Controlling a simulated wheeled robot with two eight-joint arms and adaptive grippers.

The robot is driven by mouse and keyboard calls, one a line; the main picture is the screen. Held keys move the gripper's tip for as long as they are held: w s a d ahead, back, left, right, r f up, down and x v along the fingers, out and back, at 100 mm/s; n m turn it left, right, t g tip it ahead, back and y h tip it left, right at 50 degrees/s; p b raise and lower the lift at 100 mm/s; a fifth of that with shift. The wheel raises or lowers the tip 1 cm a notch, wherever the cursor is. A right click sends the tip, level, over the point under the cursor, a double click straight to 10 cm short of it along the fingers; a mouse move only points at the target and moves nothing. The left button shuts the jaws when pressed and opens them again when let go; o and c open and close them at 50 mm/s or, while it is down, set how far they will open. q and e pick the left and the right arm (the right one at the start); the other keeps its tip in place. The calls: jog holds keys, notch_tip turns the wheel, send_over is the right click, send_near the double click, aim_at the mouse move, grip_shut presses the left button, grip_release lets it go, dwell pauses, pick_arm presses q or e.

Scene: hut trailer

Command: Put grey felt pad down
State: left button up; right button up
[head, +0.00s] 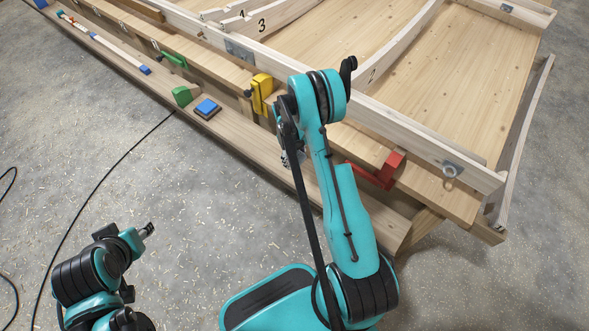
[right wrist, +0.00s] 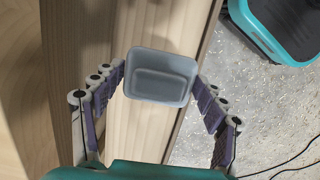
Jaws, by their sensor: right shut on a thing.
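The grey felt pad (right wrist: 160,75) shows in the right wrist view as a grey rectangular piece with a raised rim and a smaller rectangle inside. My right gripper (right wrist: 158,84) is shut on it, one finger at each side. The pad is over a pale wooden plank; I cannot tell whether it touches the wood. In the head view my right arm hides the pad and most of the gripper, which is by the low wooden ledge (head: 235,137).
On the ledge lie a blue block on a dark base (head: 207,107) and a green block (head: 183,96). Yellow (head: 261,92), red (head: 378,172) and green (head: 174,61) clamps sit along the bench edge. A wooden frame (head: 420,125) lies on top. Ledge between blue block and arm is bare.

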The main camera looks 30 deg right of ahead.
aim_at(295, 166)
notch_tip(295, 166, down, 7)
jog(key=b, duration=0.2)
jog(key=shift+f+b, duration=0.15)
jog(key=shift+b, duration=0.15)
jog(key=o, duration=1.3)
